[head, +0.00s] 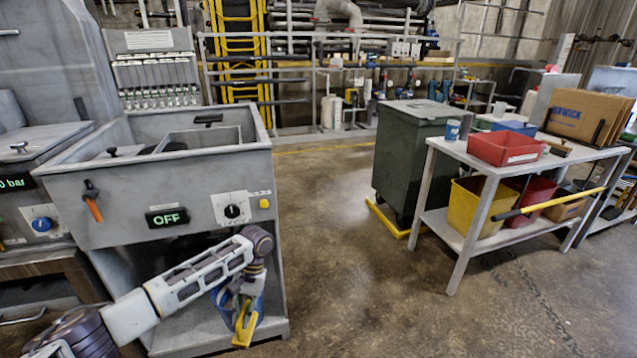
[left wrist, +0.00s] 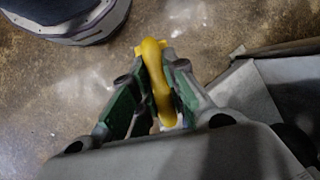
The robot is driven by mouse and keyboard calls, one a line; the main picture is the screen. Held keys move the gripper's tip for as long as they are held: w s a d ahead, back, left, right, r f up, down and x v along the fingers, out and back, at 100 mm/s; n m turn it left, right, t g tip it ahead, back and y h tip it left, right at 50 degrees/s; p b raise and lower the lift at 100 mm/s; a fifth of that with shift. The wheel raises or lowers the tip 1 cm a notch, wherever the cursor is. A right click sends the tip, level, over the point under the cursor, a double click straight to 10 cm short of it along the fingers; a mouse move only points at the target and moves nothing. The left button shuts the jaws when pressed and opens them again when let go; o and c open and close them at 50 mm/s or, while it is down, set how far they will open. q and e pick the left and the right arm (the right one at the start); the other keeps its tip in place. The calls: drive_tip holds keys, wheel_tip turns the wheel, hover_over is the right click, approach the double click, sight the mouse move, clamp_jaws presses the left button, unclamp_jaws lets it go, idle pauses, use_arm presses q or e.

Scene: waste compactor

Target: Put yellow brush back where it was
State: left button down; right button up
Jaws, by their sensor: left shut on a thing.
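The yellow brush (head: 243,328) is in my left gripper (head: 243,292), low in front of the grey machine with the OFF display. In the left wrist view its yellow part (left wrist: 158,85) stands between the two green-padded fingers of my left gripper (left wrist: 158,72), which are shut on it. Its bristles cannot be made out. My right gripper is not in view.
The grey machine (head: 170,210) has an open top basin and an open lower bay behind my left arm. Floor is free to its right. A metal table (head: 452,185) holds red (head: 506,148) and yellow (head: 478,205) bins. A green wheeled bin (head: 408,160) stands behind it.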

use_arm(q)
drive_tip(key=w+r, duration=0.4)
drive_tip(key=r, duration=0.2)
drive_tip(key=shift+w+a+r, duration=0.2)
drive_tip(key=shift+w+r, duration=0.05)
drive_tip(key=shift+w, duration=0.15)
